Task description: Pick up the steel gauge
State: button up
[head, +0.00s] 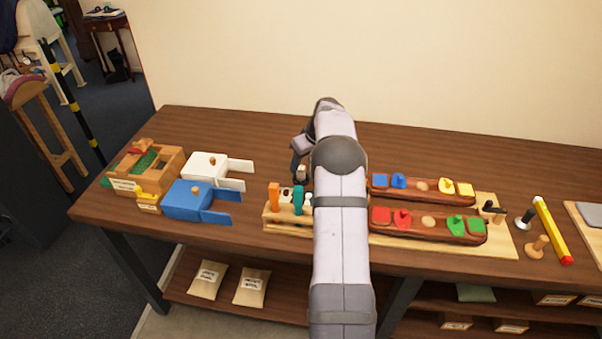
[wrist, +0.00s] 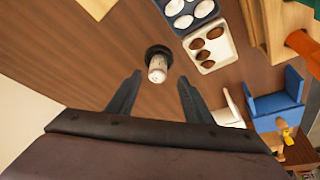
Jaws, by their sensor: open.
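A small upright cylinder with a pale, speckled steel-like top and a black round base, which looks like the steel gauge (wrist: 157,68), stands on the brown table in the wrist view. My gripper (wrist: 159,80) is open and empty, its two dark fingers pointing toward the gauge. The gauge appears between and just beyond the fingertips, not gripped. In the head view my gripper (head: 297,162) is over the back middle of the table, and a pale top, likely the gauge's (head: 301,173), shows just below it. My arm hides part of this area.
Close by are a blue tray (wrist: 180,14) of white ovals and a cream tray (wrist: 224,55) of brown ovals. A wooden rack (head: 285,222) holds orange and teal pieces. White (head: 205,166) and blue (head: 188,201) boxes stand left. The table behind the gauge is clear.

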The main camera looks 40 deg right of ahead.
aim_at(301, 168)
jog(key=shift+d+p+x, duration=0.2)
jog(key=shift+p+x, duration=1.1)
jog(key=shift+x, duration=1.35)
jog(key=shift+w, duration=0.1)
jog(key=shift+r, duration=0.1)
grip_shut()
